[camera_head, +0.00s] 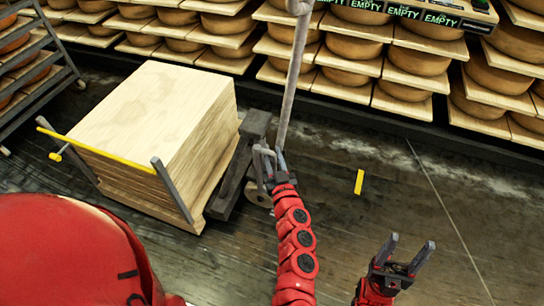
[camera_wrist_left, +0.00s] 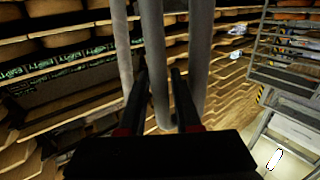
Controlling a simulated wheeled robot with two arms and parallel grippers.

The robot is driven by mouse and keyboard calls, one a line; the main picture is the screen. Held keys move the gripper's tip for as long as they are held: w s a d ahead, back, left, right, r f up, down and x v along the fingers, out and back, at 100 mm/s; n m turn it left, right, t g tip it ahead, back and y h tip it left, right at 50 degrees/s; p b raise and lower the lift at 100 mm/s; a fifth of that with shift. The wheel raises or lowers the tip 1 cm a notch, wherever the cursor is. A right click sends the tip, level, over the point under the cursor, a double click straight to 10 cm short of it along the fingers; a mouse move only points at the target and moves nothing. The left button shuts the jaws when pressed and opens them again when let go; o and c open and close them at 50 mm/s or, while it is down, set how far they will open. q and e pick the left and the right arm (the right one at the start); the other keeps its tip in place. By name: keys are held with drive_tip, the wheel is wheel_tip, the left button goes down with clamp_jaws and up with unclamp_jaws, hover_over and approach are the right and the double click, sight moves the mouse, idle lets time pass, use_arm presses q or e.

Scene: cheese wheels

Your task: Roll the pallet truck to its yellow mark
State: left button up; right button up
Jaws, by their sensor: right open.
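The pallet truck (camera_head: 231,175) stands at the left of the middle in the head view, its grey handle bar (camera_head: 296,75) rising to the top edge. A short yellow mark (camera_head: 359,181) lies on the floor to the right, apart from the truck. My left gripper (camera_head: 272,160) is at the lower part of the handle. In the left wrist view its fingers (camera_wrist_left: 159,90) close around a grey bar (camera_wrist_left: 154,50). My right gripper (camera_head: 410,251) is open and empty.
Shelves of cheese wheels (camera_head: 415,60) run along the back, with green "EMPTY" signs (camera_head: 405,11). A grey rack (camera_head: 40,65) stands at the far left. A yellow bar (camera_head: 95,146) crosses the stack's near side. Dark floor around the mark is clear.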

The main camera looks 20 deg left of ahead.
use_arm(q)
drive_tip(key=shift+w+a, duration=0.15)
drive_tip(key=shift+w, duration=0.05)
clamp_jaws()
idle(1.4)
